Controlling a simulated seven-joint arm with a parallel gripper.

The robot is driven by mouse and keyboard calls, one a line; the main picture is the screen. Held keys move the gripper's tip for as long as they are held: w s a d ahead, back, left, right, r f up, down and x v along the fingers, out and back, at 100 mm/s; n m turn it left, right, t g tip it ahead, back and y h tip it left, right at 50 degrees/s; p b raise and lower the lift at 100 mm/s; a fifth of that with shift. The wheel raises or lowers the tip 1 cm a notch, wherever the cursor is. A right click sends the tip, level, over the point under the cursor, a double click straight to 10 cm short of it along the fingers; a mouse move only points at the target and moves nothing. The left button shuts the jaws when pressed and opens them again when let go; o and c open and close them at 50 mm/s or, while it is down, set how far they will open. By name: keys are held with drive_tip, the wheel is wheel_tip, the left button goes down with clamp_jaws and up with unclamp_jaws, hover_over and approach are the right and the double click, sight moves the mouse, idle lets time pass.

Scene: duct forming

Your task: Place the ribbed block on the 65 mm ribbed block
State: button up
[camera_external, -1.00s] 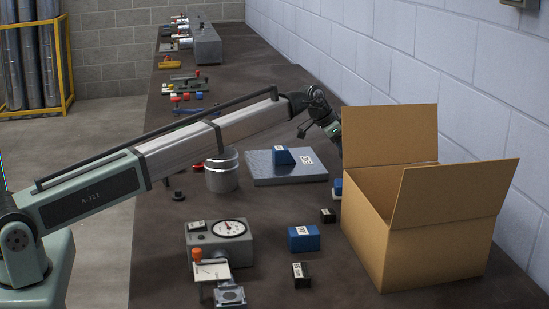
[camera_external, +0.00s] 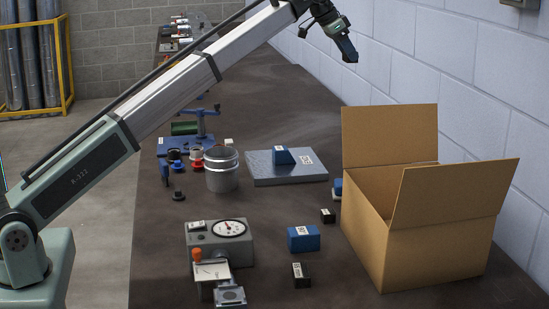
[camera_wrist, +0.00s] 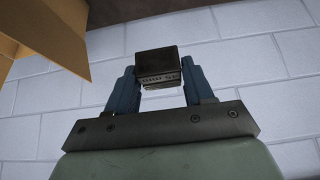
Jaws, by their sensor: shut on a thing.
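My gripper (camera_wrist: 160,88) has two blue fingers, shut on a dark block (camera_wrist: 158,66) with a printed label, likely the ribbed block. In the external view my gripper (camera_external: 347,50) is raised high above the bench near the wall, tilted downward. The held block is hard to make out there. Two black labelled blocks stand on the bench, a larger one (camera_external: 301,275) at the front and a smaller one (camera_external: 328,215) beside the carton. I cannot read their labels or see ribs, so I cannot tell which is the 65 mm ribbed block.
An open cardboard carton (camera_external: 420,245) stands at the right. A blue block (camera_external: 304,238) lies left of it. A grey plate (camera_external: 262,176) carries a blue wedge (camera_external: 284,157). A metal can (camera_external: 222,172), a dial gauge (camera_external: 230,228) and a blue fixture (camera_external: 175,145) stand left.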

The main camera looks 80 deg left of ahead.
drive_tip(key=s+d+r+m+h, duration=0.15)
drive_tip(key=s+d, duration=0.35)
drive_tip(key=d, duration=0.8)
drive_tip(key=s+d+f+m+h, duration=0.1)
drive_tip(key=s+d+m, duration=0.25)
drive_tip(key=d, duration=0.85)
drive_tip(key=m+g+h, duration=0.2)
drive_tip(key=m, duration=0.2)
hover_over(309, 281)
drive_tip(key=s+a, duration=0.2)
drive_tip(key=shift+w+d+f, duration=0.1)
drive_tip(key=shift+f, duration=9.05)
drive_tip(key=shift+w+d+f, duration=0.1)
drive_tip(key=shift+f, duration=9.05)
drive_tip(key=shift+f, duration=0.1)
drive_tip(key=o, duration=1.2)
drive_tip(key=v, duration=1.2)
drive_tip(key=shift+a, duration=0.1)
